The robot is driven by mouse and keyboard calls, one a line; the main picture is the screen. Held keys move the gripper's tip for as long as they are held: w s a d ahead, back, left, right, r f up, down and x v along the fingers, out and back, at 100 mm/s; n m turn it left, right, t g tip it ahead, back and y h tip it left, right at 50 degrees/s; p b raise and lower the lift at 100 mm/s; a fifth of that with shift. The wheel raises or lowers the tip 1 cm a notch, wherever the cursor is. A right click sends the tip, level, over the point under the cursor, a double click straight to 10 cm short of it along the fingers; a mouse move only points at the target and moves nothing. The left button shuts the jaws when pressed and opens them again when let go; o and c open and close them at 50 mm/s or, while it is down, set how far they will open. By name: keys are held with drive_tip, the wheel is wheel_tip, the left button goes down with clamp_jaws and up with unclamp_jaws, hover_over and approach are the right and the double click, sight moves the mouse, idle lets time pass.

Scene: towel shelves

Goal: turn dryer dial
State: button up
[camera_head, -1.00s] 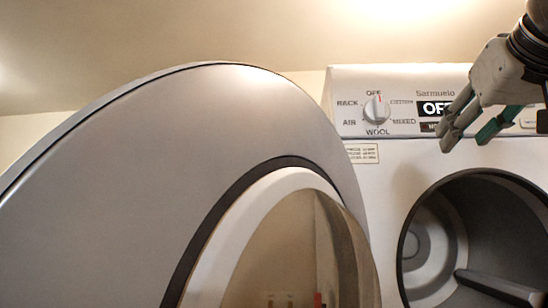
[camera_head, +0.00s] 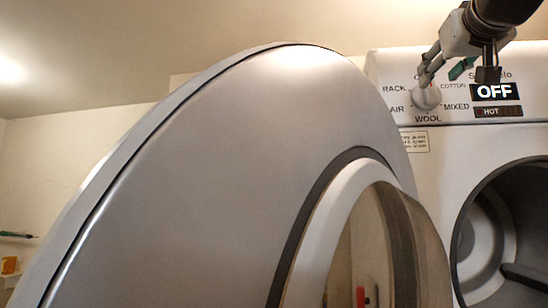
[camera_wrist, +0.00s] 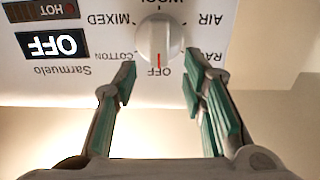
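The white dryer dial (camera_head: 426,97) sits on the dryer's control panel, ringed by printed settings. It also shows in the wrist view (camera_wrist: 159,38), upside down, with its red mark at OFF. My gripper (camera_head: 430,74) is at the dial in the head view, its fingers partly covering the dial's upper part. In the wrist view my gripper (camera_wrist: 160,80) is open, with one green-padded finger on each side below the dial. The fingers are apart from each other and nothing is held. Contact with the dial cannot be told.
The open round dryer door (camera_head: 215,150) fills the left and middle of the head view. The drum opening (camera_head: 510,225) is at the lower right. The display (camera_head: 494,92) reads OFF, with HOT (camera_head: 497,111) below it. A small shelf (camera_head: 18,235) is at far left.

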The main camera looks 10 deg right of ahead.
sight(431, 84)
drive_tip(key=shift+p+x, duration=0.4)
drive_tip(key=shift+x, duration=1.7)
clamp_jaws()
